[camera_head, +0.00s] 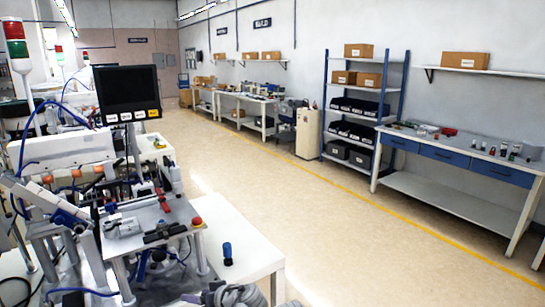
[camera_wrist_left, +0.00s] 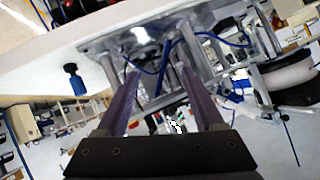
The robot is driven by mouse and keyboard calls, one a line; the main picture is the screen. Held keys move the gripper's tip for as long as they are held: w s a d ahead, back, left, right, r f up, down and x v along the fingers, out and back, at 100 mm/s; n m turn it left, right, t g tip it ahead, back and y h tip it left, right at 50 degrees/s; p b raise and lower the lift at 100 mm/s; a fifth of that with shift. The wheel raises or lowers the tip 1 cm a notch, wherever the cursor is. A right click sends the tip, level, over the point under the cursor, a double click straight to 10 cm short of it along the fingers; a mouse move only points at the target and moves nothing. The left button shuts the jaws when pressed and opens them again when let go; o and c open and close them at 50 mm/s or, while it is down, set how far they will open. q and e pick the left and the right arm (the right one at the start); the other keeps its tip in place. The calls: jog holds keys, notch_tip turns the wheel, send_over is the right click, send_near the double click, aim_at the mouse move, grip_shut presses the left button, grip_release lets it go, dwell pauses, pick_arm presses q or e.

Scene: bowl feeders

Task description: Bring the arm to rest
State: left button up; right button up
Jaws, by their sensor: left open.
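My left gripper shows in the left wrist view (camera_wrist_left: 160,74), with its two long fingers apart and nothing between them. The fingers point toward the metal frame of a machine, whose parts and blue hoses show behind and between them. I cannot tell the distance to that frame. In the head view, grey rounded parts of my left arm (camera_head: 236,294) show at the bottom edge, in front of the white table (camera_head: 258,262). The fingertips are not clear there. My right gripper is not in view.
A small blue-topped object (camera_head: 227,254) stands on the white table; a similar blue object shows in the wrist view (camera_wrist_left: 72,76). The feeder machine with a dark monitor (camera_head: 127,90) fills the left side. A shelf rack (camera_head: 365,105) and workbench (camera_head: 455,160) stand right. The floor between is clear.

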pick_arm(q)
jog(key=s+d+f+m+g+h, duration=0.3)
jog(key=s+d+f+m+h, duration=0.1)
jog(key=s+d, duration=0.3)
jog(key=s+d+f+m+g+h+p, duration=0.1)
jog(key=s+d+f+m+g+h, duration=0.3)
jog(key=s+d+f+m, duration=0.1)
jog(key=s+d+m, duration=0.1)
jog(key=s+d, duration=0.1)
jog(key=s, duration=0.1)
jog(key=shift+s+d+h+p, duration=0.2)
jog(key=shift+s+h+p, duration=0.1)
jog(key=shift+s, duration=0.1)
